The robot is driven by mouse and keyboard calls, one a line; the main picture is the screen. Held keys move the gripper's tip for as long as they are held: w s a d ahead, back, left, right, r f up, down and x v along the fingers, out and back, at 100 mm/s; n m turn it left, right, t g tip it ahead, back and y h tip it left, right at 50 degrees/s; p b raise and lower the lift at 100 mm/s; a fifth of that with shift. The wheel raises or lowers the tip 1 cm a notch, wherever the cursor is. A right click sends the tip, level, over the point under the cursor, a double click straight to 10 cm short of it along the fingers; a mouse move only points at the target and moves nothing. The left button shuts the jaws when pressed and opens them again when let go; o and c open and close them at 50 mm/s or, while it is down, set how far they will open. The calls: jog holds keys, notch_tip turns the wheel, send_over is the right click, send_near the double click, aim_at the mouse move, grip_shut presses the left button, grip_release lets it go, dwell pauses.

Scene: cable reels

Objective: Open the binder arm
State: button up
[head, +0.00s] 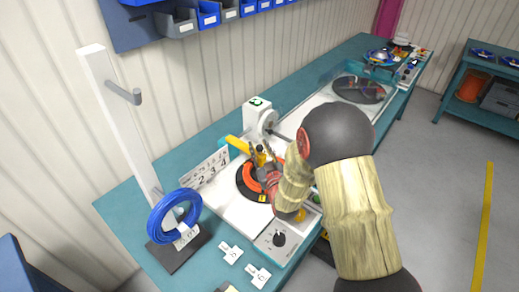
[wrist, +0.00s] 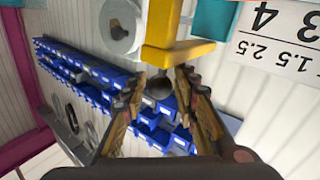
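The binder arm appears as a yellow bar (head: 236,143) in the head view, beside the white machine plate. In the wrist view its yellow body (wrist: 172,56) is at the top centre, with a dark round knob (wrist: 158,86) below it. My gripper (head: 260,158) is at the yellow bar, above the black and orange reel disc (head: 246,184). In the wrist view my gripper (wrist: 161,88) has its two fingers apart, one on each side of the knob. I cannot tell whether either finger touches it. My arm hides part of the machine in the head view.
A white numbered scale (head: 210,169) stands by the reel disc. A white upright post (head: 120,120) and a blue cable coil (head: 175,214) are at the left. A control box with a black knob (head: 279,239) is in front. Blue bins (wrist: 90,70) line the wall.

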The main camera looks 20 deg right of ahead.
jog(key=c, duration=0.7)
grip_shut()
